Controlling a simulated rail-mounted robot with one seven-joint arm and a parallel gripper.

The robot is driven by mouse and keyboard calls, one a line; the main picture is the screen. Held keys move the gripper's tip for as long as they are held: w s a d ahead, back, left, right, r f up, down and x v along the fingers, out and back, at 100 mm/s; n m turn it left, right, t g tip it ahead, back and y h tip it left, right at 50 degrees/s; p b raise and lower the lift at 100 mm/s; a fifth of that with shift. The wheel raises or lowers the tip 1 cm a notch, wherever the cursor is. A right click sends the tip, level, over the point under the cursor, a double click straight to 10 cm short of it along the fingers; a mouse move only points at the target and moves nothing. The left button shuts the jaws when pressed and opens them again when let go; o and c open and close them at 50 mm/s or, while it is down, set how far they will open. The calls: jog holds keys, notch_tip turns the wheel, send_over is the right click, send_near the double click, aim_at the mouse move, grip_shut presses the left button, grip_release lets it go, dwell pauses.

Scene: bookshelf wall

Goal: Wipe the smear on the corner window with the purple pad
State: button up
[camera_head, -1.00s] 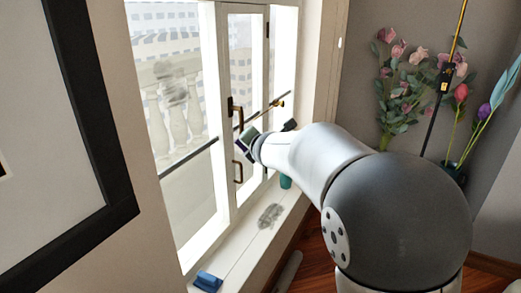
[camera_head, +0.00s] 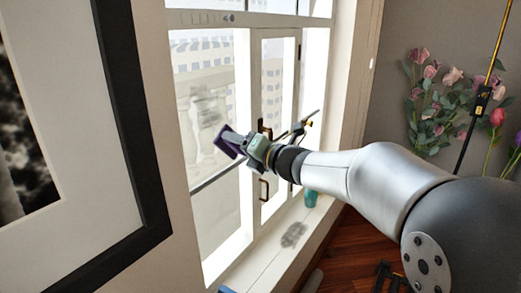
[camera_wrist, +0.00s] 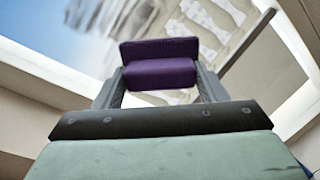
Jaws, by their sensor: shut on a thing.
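My gripper (camera_head: 246,147) is shut on the purple pad (camera_head: 229,142) in front of the window. In the wrist view the purple pad (camera_wrist: 160,70) sits between the two fingers. A grey smear (camera_head: 208,112) shows on the left window pane (camera_head: 212,75), above and left of the pad. The pad appears apart from the glass, though the exact gap is hard to tell.
A teal cup-like object (camera_head: 310,198) stands on the sill. A blue thing (camera_head: 227,290) shows at the bottom edge. Window handles (camera_head: 264,189) and a horizontal bar (camera_head: 222,171) cross near my gripper. A framed picture (camera_head: 135,120) hangs at left; flowers (camera_head: 440,100) stand at right.

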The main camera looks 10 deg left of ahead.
aim_at(227, 142)
jog(key=s+a+r, duration=0.1)
jog(key=s+r+n+g+y, duration=0.1)
jog(key=shift+s+a+g+y, duration=0.3)
jog(key=shift+s+a, duration=0.05)
jog(key=shift+a, duration=0.05)
jog(key=shift+s+a+r+n+p, duration=0.25)
jog(key=shift+a+n+p, duration=0.15)
jog(key=shift+p+x, duration=1)
jog(key=shift+x, duration=1.35)
jog(key=shift+w+a, duration=0.15)
jog(key=shift+a, duration=0.3)
jog(key=shift+w+a, duration=0.3)
jog(key=shift+a, duration=0.3)
